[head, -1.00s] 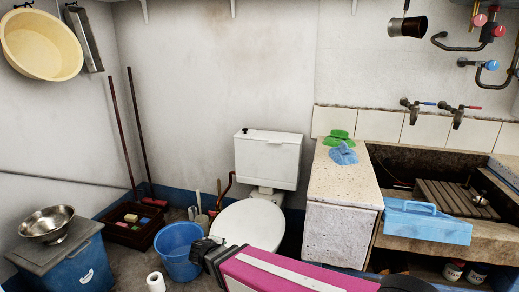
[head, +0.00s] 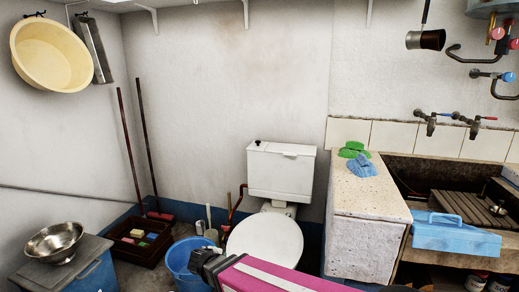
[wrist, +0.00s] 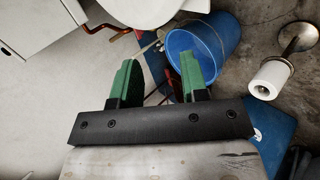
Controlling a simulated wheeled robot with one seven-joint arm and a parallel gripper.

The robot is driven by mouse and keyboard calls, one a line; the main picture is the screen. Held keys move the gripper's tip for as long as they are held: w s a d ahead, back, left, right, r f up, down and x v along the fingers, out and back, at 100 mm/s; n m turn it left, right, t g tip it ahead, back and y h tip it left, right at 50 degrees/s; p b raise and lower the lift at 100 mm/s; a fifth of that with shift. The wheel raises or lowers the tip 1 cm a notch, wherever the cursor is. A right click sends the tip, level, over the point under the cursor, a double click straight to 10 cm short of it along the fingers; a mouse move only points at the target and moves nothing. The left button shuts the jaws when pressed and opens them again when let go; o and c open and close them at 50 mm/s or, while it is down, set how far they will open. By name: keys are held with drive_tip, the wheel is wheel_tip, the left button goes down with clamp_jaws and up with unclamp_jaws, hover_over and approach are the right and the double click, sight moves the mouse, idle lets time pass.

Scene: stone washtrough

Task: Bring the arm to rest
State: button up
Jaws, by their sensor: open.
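My gripper shows in the wrist view (wrist: 158,80) with its two green-padded fingers apart and nothing between them. In the head view, my pink arm runs in from the bottom edge, and its dark end (head: 207,264) lies in front of the toilet and next to the blue bucket. The fingertips are hard to make out there. In the wrist view the blue bucket (wrist: 205,50) lies beyond the fingers, partly hidden by the right one.
A white toilet (head: 265,240) stands behind my arm. A stone counter (head: 370,190) with green and blue cloths is to the right, beside a trough with a blue toolbox (head: 455,236). A steel bowl (head: 54,242) sits at left.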

drive_tip(key=d+m+g+y, duration=0.1)
drive_tip(key=d+m+g, duration=0.3)
drive_tip(key=d, duration=1.3)
drive_tip(key=w+d+r+m+g+y, duration=0.1)
drive_tip(key=d+m+g, duration=0.4)
drive_tip(key=d+m, duration=0.5)
drive_tip(key=d, duration=0.8)
drive_tip(key=shift+r+y, duration=0.2)
drive_tip(key=shift+y, duration=0.2)
